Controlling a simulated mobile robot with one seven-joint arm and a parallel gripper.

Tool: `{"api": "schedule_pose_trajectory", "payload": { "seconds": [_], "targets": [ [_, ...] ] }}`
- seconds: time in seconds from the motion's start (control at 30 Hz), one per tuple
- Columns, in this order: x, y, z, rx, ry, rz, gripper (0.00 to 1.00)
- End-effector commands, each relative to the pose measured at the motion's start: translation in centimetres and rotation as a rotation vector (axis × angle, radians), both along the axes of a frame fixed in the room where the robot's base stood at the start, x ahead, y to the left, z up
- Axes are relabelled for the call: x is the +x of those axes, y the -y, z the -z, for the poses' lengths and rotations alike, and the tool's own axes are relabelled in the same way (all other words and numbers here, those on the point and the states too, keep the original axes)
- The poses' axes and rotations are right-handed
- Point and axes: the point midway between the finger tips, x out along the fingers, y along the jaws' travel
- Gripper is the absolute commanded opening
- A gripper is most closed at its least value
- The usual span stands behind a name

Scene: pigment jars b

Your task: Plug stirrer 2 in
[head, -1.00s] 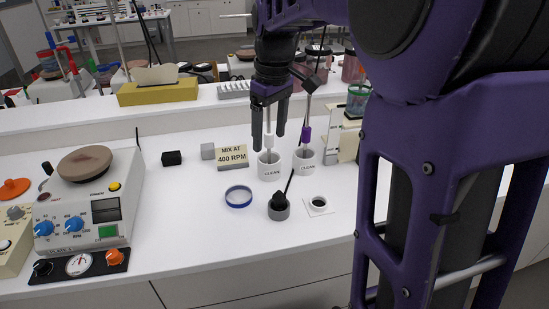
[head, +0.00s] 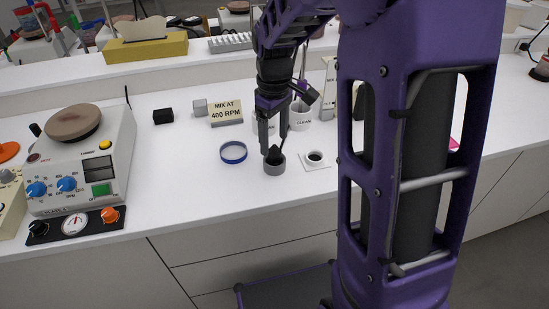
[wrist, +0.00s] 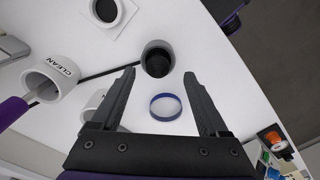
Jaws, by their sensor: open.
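A black plug-like piece (head: 275,153) stands in a small grey holder (head: 275,167) on the white bench; I cannot read a number on it. In the wrist view the holder (wrist: 157,47) lies just beyond my fingertips, with its dark ribbed top between them. A black cable (wrist: 105,72) runs from it to the left. My gripper (head: 272,143) is open and empty, pointing down over the black piece; contact cannot be told. A white square plate with a round dark opening (head: 315,157), which looks like a socket, lies right of the holder; it also shows in the wrist view (wrist: 125,20).
White CLEAN cups (head: 302,118) holding tools stand behind my gripper. A blue-rimmed dish (head: 233,152) lies left of the holder. A sign (head: 226,112) reads MIX AT 400 RPM. A hotplate stirrer (head: 80,165) stands at left; the bench between it and the dish is clear.

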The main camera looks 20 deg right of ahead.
Motion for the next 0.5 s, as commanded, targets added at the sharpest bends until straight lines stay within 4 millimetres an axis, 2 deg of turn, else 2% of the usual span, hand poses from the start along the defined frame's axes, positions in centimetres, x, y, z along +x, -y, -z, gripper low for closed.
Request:
{"api": "schedule_pose_trajectory", "payload": {
  "seconds": [0.1,0.23,0.5],
  "targets": [
    [0.1,0.1,2.1,0.000,-0.005,0.000,0.78],
    [0.2,0.2,3.8,0.000,-0.003,0.000,0.78],
    [0.2,0.2,4.4,0.000,0.000,0.000,0.78]
  ]
}}
